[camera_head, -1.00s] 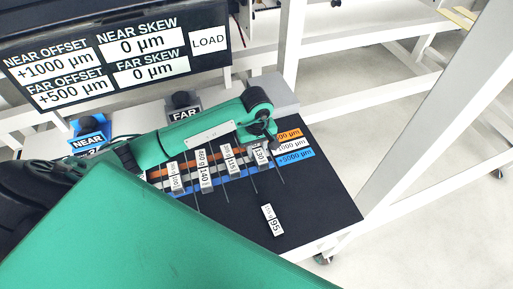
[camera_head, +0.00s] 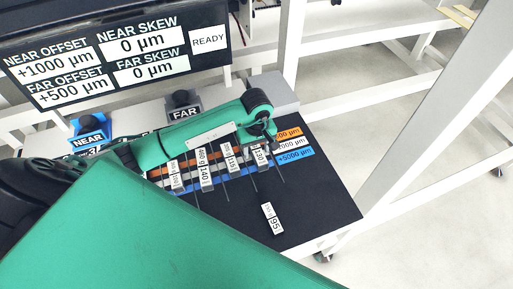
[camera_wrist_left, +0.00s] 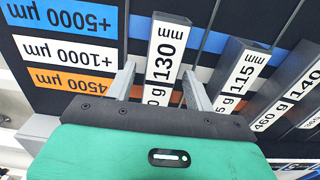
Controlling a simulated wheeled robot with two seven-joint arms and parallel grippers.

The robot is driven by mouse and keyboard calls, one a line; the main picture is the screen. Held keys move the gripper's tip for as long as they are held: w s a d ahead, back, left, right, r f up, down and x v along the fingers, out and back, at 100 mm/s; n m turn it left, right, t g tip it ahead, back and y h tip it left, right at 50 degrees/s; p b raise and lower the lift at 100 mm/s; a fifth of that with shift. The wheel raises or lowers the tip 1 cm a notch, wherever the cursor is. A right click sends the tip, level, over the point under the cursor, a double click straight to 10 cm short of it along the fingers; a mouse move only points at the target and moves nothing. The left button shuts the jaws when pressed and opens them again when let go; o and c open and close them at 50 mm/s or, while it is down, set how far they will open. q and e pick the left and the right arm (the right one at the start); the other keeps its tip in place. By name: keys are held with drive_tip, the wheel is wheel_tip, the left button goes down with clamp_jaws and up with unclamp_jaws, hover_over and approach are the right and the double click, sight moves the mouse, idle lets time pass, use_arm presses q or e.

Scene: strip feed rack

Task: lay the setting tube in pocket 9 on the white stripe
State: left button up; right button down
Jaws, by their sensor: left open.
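Several grey tubes with white labels lie across orange, white and blue stripes on the black board. The tube labelled 130 mm (camera_wrist_left: 166,50) is between the fingers of my left gripper (camera_wrist_left: 160,88), which is open around its near end. A tube labelled 115 mm (camera_wrist_left: 240,75) lies beside it. In the head view my left gripper (camera_head: 265,138) is over the far right end of the row, at the 130 tube (camera_head: 261,156). The white stripe (camera_wrist_left: 205,76) shows between the tubes. Pocket numbers are not readable, so I cannot tell which is pocket 9. My right gripper is not in view.
A tube labelled 95 (camera_head: 272,219) lies alone towards the front of the black board (camera_head: 325,210). Stripe labels (camera_head: 292,144) stand at the right. A screen (camera_head: 115,50) reads READY, with NEAR (camera_head: 88,135) and FAR (camera_head: 183,105) units below it.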

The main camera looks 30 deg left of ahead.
sight(256, 149)
use_arm(q)
wheel_tip(256, 149, up, 12)
drive_tip(key=b, duration=0.3)
drive_tip(key=shift+f, duration=0.1)
idle(0.5)
